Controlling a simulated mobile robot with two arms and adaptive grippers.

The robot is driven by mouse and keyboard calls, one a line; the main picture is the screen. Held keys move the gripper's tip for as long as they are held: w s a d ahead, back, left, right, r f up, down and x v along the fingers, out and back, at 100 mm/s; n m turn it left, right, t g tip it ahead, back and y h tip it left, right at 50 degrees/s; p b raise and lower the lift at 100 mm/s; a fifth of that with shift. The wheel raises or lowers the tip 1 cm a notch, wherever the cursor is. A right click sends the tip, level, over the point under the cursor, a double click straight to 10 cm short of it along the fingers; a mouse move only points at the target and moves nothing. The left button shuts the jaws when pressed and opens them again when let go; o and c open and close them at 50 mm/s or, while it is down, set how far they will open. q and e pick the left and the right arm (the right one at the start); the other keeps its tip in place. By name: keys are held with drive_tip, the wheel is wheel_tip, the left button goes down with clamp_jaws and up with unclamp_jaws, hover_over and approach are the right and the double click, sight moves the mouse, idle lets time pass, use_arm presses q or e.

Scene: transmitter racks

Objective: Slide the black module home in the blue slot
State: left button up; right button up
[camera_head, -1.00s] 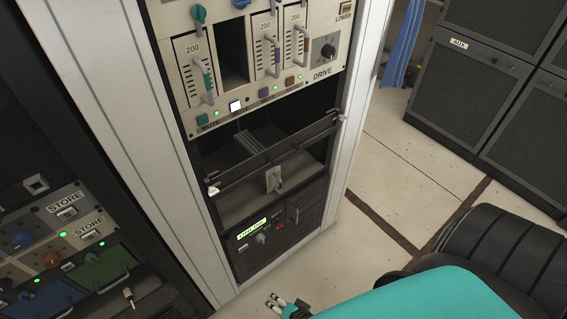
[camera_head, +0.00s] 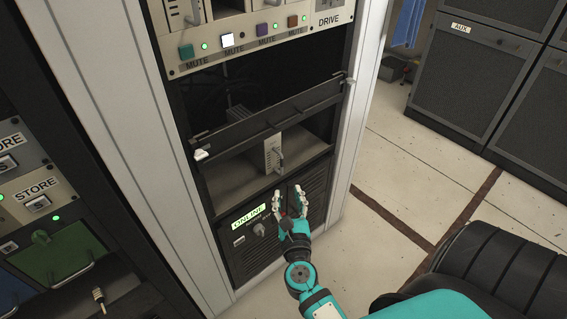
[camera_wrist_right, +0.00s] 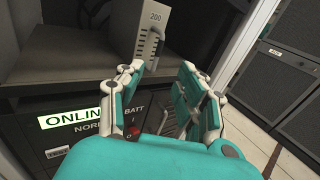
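A light-grey-faced module (camera_head: 270,152) stands upright on a shelf in the rack, its dark-grey handle facing out. In the right wrist view the module (camera_wrist_right: 147,20) reads "200". My right gripper (camera_head: 290,198) is open and empty, below and in front of the module, apart from it. In the wrist view the spread fingers of the gripper (camera_wrist_right: 160,75) point toward the handle. An empty dark slot (camera_head: 228,5) is at the top, cut by the frame edge. I see no blue marking on it. My left gripper is out of view.
A dark bar (camera_head: 270,122) crosses the rack above the module. The shelf (camera_head: 232,178) has bare room left of it. Below is a panel with an "ONLINE" display (camera_head: 249,216). Mute buttons (camera_head: 262,30) line the upper panel. Open floor (camera_head: 375,265) lies right of the rack.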

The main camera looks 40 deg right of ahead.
sight(282, 163)
drive_tip(key=x, duration=1.2)
drive_tip(key=shift+w+f+p, duration=0.1)
drive_tip(key=shift+w+p, duration=0.05)
drive_tip(key=shift+p, duration=0.15)
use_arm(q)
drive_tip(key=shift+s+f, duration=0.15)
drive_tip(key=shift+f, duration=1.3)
use_arm(e)
drive_tip(key=shift+w+d, duration=0.35)
drive_tip(key=shift+w, duration=0.15)
clamp_jaws()
drive_tip(key=shift+s, duration=0.2)
